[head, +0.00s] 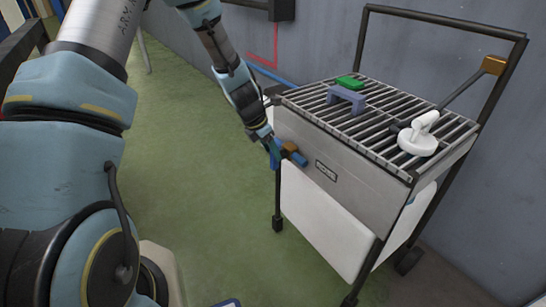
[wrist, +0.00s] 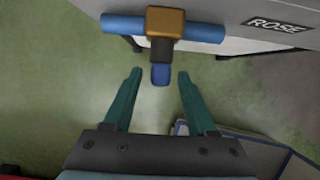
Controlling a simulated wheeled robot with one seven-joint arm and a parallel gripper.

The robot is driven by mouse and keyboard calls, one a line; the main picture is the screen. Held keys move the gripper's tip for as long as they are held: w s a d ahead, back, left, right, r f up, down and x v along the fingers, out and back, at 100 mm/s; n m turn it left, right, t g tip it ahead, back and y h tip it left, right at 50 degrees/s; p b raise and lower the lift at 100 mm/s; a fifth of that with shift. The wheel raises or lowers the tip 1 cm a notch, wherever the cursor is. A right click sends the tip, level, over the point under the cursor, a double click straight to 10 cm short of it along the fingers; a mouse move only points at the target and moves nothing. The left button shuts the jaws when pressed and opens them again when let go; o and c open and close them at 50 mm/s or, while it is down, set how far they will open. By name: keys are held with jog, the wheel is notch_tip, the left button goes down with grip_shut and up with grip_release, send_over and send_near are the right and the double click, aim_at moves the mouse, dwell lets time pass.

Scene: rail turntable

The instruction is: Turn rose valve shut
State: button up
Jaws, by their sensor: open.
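The rose valve sits on the front of the grey cart body, beside a dark label that reads ROSE (wrist: 277,25) in the wrist view. The valve has a brass-coloured block (wrist: 166,22), a blue crossbar pipe (wrist: 205,32) and a dark stem ending in a blue tip (wrist: 160,75). In the head view the valve (head: 293,153) is small and partly covered by my gripper (head: 272,152). In the wrist view my gripper (wrist: 158,85) is open, its two green fingers on either side of the blue tip with gaps showing. No contact is visible.
The cart (head: 345,180) has a slatted top bearing a green block (head: 348,82), a blue-grey bracket (head: 345,98) and a white round fitting (head: 417,140). A dark handle frame rises behind it by the wall. Green floor (head: 215,200) is open left of the cart.

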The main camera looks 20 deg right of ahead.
jog(key=shift+x, duration=1.45)
jog(key=shift+c, duration=0.2)
grip_shut()
